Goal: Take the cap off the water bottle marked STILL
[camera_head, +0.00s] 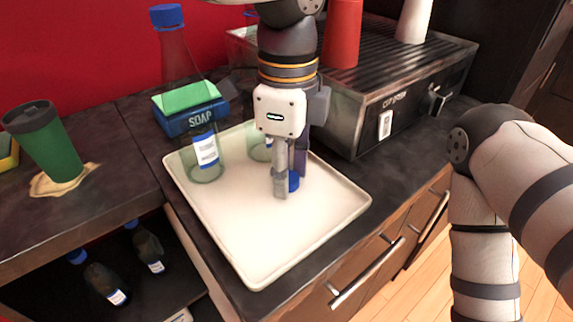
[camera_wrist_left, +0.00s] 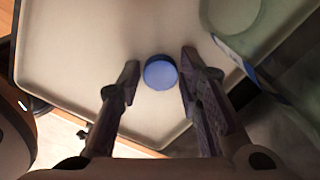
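My left gripper (camera_head: 289,185) points down over the white tray (camera_head: 250,262). Its fingers are apart around a blue cap (camera_head: 294,182). In the left wrist view the cap (camera_wrist_left: 160,72) lies between the fingertips (camera_wrist_left: 160,65), with slim gaps on both sides. I cannot tell if it touches the tray. A tall clear bottle (camera_head: 172,50) with a blue cap (camera_head: 167,15) and white-and-blue label stands at the tray's back left. A second clear bottle (camera_head: 259,150) stands behind my gripper, mostly hidden. The label words are unreadable. My right gripper is out of view.
A green-topped SOAP box (camera_head: 190,112) shows through the tall bottle. A green cup (camera_head: 48,140) stands at left. A coffee machine (camera_head: 390,100) with red and white cups on top is at right. Dark bottles (camera_head: 105,282) are on the shelf below. The tray's front is clear.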

